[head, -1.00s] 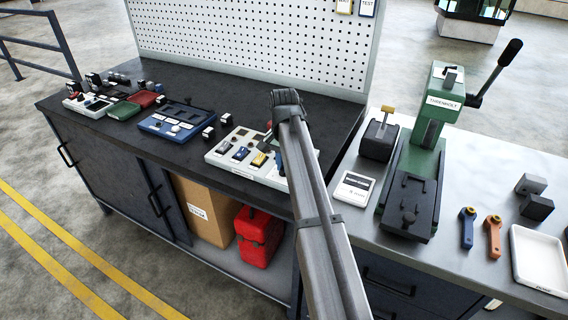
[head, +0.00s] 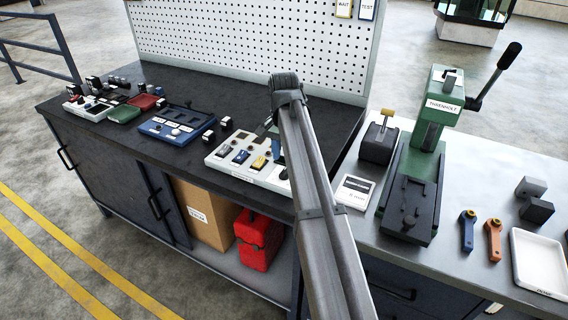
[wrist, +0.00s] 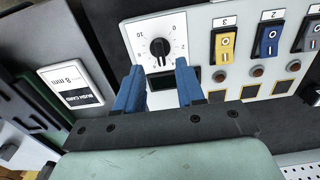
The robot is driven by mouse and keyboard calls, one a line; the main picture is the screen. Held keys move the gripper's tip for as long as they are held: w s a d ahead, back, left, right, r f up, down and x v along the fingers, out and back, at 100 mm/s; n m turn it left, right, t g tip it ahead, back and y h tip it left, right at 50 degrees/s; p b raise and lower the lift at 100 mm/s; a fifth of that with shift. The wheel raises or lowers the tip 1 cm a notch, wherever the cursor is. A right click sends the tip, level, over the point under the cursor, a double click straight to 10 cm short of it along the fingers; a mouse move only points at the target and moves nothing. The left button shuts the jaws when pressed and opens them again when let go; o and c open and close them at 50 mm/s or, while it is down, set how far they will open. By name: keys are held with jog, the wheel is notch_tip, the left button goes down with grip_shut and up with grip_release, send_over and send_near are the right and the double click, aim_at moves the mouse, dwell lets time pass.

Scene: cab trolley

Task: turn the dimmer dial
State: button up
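The dimmer dial (wrist: 160,47) is a round black knob with a pale pointer mark, on a white plate with numbers around it. The plate is part of a light switch panel (head: 225,163) on the dark bench. In the wrist view my gripper (wrist: 158,66) is open. Its two blue fingers are well apart, with the dial beyond their tips and roughly centred between them. Nothing is held. I cannot tell how far the tips are from the panel. In the head view my arm hides the dial.
Yellow (wrist: 226,45) and blue (wrist: 268,40) rocker switches sit right of the dial in the wrist view. A white card (head: 355,191) lies near the panel. A green press (head: 420,160) stands on the right bench. A pegboard (head: 250,45) rises behind.

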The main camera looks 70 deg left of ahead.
aim_at(284, 170)
notch_tip(284, 170, up, 9)
jog(key=shift+f, duration=0.15)
dwell(0.7)
